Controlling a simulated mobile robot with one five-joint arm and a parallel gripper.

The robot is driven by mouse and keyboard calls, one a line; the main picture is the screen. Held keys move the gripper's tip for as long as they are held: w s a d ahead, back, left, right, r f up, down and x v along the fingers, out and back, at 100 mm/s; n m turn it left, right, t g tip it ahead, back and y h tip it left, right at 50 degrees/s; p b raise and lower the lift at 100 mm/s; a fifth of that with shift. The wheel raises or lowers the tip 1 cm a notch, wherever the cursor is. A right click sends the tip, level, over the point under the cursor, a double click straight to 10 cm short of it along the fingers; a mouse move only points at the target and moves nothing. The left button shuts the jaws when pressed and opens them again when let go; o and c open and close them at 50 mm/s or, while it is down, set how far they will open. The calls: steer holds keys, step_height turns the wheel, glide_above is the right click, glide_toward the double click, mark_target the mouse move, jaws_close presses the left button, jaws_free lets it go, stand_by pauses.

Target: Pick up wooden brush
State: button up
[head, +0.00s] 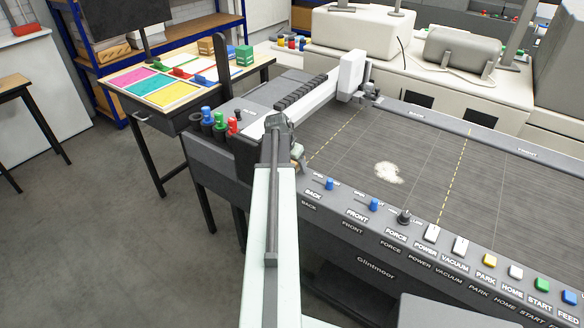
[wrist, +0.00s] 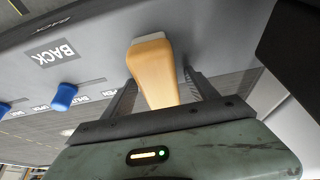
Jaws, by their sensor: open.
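The wooden brush (wrist: 152,68) shows in the wrist view as a tan, rounded wooden handle with a pale strip at its far end. It lies between the two dark fingers of my gripper (wrist: 161,76). The fingers are open, one on each side of the handle; I cannot tell whether either touches it. In the head view a small tan part of the brush (head: 297,152) shows beside the end of my arm, at the left end of the cutting machine's front edge. My arm hides most of the brush and gripper there.
The machine's grey panel carries blue BACK (head: 329,184) and FRONT (head: 373,204) levers. Blue, green and red capped tools (head: 220,122) stand left of my arm. A pale patch (head: 389,173) lies on the dark bed (head: 430,190). A table with coloured sheets (head: 165,87) stands behind left.

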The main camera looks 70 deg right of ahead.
steer(key=shift+f, duration=0.15)
jaws_close()
step_height(320, 180, up, 11)
steer(key=p, duration=1)
steer(key=shift+f, duration=0.25)
